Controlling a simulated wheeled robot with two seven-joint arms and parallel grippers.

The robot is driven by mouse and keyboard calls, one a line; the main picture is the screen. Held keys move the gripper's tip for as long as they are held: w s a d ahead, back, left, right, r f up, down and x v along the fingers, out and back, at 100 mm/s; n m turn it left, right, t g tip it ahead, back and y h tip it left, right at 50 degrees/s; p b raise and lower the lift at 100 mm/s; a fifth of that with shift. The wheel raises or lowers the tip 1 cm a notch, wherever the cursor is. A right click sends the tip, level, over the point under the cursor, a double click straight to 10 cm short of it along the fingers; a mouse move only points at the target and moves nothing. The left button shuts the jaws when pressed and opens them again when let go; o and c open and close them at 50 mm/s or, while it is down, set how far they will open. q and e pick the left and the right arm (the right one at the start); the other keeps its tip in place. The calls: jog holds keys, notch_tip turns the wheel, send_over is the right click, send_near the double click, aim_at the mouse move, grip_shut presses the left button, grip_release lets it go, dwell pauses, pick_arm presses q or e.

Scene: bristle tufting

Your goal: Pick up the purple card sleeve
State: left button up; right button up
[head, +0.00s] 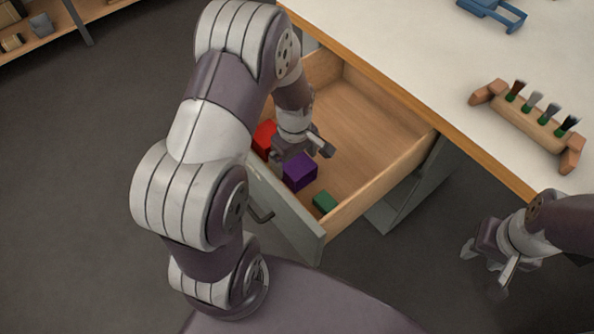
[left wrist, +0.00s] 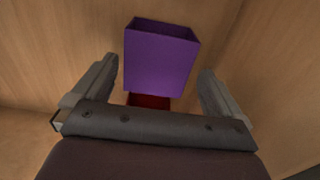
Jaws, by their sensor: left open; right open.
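The purple card sleeve (head: 300,172) stands in the open drawer, near its front panel, between a red block and a green block. In the left wrist view the purple card sleeve (left wrist: 161,58) is upright and box-like, with an open dark top, and appears between the two fingers. My left gripper (head: 304,150) is open and is inside the drawer just above and beside the sleeve. In the left wrist view its fingers (left wrist: 160,88) flank the sleeve with gaps on both sides. My right gripper (head: 488,268) is open and empty, off the table's front edge.
The wooden drawer (head: 375,120) also holds a red item (head: 264,137) left of the sleeve and a green item (head: 325,203) to its right. Its back part is bare. On the white table (head: 400,40) stand a brush rack (head: 530,120) and a blue object (head: 492,12).

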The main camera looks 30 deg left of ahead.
aim_at(297, 164)
pick_arm(q)
jog(key=f+b, duration=0.1)
jog(key=f, duration=0.3)
jog(key=shift+w+d+f+b, duration=0.1)
jog(key=shift+d+f+b, duration=0.1)
jog(key=shift+f+b, duration=0.15)
jog(key=shift+r, duration=0.1)
jog(key=c, duration=0.9)
jog(key=shift+o, duration=0.2)
